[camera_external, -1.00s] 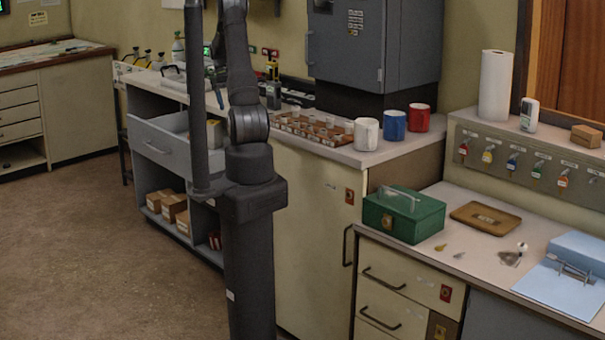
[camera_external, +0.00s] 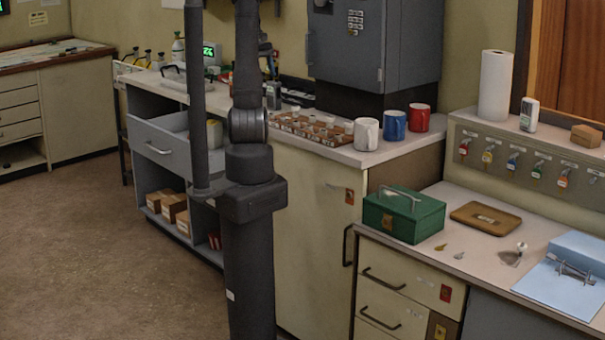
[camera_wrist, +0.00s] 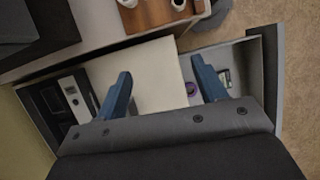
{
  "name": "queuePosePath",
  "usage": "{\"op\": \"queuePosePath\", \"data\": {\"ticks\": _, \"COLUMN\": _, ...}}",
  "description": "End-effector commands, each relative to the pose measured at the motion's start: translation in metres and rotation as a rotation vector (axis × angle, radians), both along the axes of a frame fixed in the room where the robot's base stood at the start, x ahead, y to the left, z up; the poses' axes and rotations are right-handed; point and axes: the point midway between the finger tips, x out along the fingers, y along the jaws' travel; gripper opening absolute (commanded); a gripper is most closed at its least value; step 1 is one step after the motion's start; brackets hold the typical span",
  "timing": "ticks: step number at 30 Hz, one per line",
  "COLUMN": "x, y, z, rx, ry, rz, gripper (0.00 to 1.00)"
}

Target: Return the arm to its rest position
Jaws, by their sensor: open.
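My gripper is open and empty, with its two blue fingers (camera_wrist: 160,68) spread apart in the wrist view. It points down above an open drawer (camera_wrist: 262,60) with a pale flat panel (camera_wrist: 150,75) between the fingers. In the external view my arm stands nearly upright, and its upper part runs out of the top of the picture. The fingers cannot be made out there; dark parts of my arm's end show just right of the upper link.
A grey drawer (camera_external: 170,147) stands open left of my arm. The counter behind holds a wooden tray (camera_external: 309,128) and white (camera_external: 366,134), blue (camera_external: 393,125) and red (camera_external: 419,118) mugs beside a grey cabinet (camera_external: 372,50). A green cash box (camera_external: 404,216) sits on the right desk.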

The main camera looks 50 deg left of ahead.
Motion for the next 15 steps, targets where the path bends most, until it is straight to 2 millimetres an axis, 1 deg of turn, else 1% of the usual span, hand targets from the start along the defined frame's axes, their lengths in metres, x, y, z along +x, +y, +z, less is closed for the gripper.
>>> {"op": "queuePosePath", "data": {"ticks": 1, "x": 0.002, "y": -0.009, "z": 0.006, "rx": 0.002, "ry": -0.002, "rz": 0.001, "gripper": 0.65}}
{"op": "queuePosePath", "data": {"ticks": 6, "x": 0.005, "y": -0.039, "z": 0.023, "rx": 0.001, "ry": -0.003, "rz": 0.012, "gripper": 0.65}}
{"op": "queuePosePath", "data": {"ticks": 8, "x": 0.006, "y": -0.049, "z": 0.029, "rx": 0.002, "ry": -0.003, "rz": 0.016, "gripper": 0.65}}
{"op": "queuePosePath", "data": {"ticks": 15, "x": 0.009, "y": -0.094, "z": 0.047, "rx": -0.001, "ry": -0.002, "rz": 0.024, "gripper": 0.65}}
